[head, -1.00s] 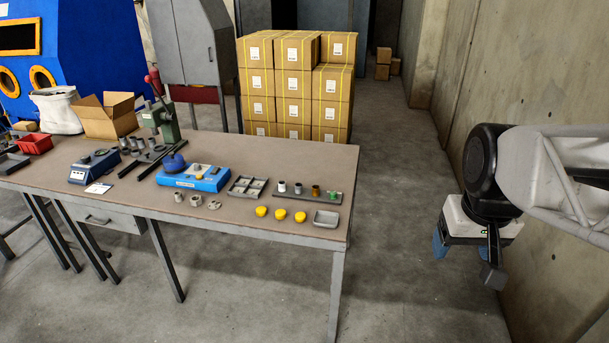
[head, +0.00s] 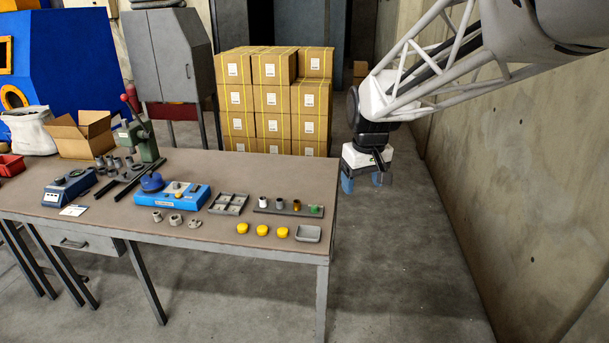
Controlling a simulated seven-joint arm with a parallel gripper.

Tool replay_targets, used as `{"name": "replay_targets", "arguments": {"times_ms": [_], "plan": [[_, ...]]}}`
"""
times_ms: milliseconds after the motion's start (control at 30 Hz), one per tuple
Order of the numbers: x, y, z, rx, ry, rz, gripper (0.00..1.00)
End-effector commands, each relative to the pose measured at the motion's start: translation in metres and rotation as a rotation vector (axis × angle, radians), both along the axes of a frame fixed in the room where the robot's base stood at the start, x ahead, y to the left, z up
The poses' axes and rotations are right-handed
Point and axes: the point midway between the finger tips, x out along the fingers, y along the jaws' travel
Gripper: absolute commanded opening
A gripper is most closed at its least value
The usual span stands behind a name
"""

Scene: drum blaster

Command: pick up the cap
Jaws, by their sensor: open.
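Three small yellow round pieces that look like caps lie in a row near the front right of the table: a left one (head: 242,228), a middle one (head: 262,230) and a right one (head: 282,232). I cannot tell which of them is the cap meant. My gripper (head: 363,182), with blue fingertips, is open and empty. It hangs just off the table's right end, to the right of and farther back than the yellow pieces, pointing down.
A small grey tray (head: 308,234) sits right of the yellow pieces. Behind them are a strip with small cylinders (head: 275,208), a divided tray (head: 228,204) and a blue fixture (head: 180,196). A green press (head: 140,140) stands at the back. Stacked cartons (head: 272,98) stand behind the table (head: 200,248).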

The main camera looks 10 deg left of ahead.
Motion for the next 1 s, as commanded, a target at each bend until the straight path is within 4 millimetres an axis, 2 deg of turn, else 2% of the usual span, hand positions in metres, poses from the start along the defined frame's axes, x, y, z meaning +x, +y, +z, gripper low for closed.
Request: {"name": "replay_targets", "arguments": {"times_ms": [100,400,667,1000], "plan": [[0.027,0.022,-0.009,-0.005,0.01,0.045,0.72],[0.085,0.079,-0.037,-0.016,0.029,0.153,0.72],[0.13,0.133,-0.068,-0.026,0.044,0.247,0.72],[0.18,0.208,-0.119,-0.039,0.065,0.371,0.72]]}}
